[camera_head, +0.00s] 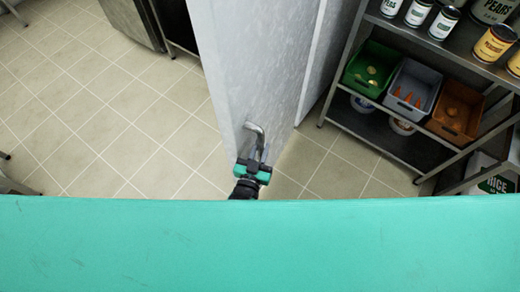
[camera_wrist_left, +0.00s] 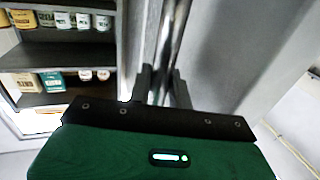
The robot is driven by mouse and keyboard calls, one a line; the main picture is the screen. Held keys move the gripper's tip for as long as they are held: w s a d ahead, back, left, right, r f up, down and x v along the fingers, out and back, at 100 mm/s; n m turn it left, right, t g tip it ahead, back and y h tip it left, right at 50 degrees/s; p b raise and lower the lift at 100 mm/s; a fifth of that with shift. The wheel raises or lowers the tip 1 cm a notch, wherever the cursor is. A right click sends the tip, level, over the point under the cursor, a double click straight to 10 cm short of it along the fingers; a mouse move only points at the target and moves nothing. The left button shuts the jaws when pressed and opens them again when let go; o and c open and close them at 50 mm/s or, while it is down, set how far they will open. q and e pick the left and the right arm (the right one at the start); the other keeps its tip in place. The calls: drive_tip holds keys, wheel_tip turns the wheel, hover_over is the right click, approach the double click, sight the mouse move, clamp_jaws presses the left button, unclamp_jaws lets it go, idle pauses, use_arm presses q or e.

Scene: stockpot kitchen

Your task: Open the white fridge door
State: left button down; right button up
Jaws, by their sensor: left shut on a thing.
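The white fridge door (camera_head: 245,65) stands in the middle of the head view, with floor visible on both sides of its lower end. A bent metal handle (camera_head: 254,128) sticks out near its lower end. My left gripper (camera_head: 262,158) is shut on the handle. In the left wrist view the fingers (camera_wrist_left: 162,85) close around the vertical metal bar of the handle (camera_wrist_left: 173,35), beside the pale door face (camera_wrist_left: 255,45). The part of the handle between the fingers is hidden. My right gripper is not in view.
A metal shelf rack (camera_head: 385,140) stands right of the door, with cans (camera_head: 443,22) above and green (camera_head: 372,68), grey (camera_head: 412,85) and brown (camera_head: 456,110) bins below. Tiled floor left of the door is clear.

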use_arm(q)
drive_tip(key=shift+w+r, duration=0.1)
drive_tip(key=shift+r, duration=0.05)
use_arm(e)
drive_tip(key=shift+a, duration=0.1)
use_arm(q)
drive_tip(key=c, duration=1.5)
unclamp_jaws()
drive_tip(key=shift+c, duration=0.2)
drive_tip(key=shift+o, duration=1)
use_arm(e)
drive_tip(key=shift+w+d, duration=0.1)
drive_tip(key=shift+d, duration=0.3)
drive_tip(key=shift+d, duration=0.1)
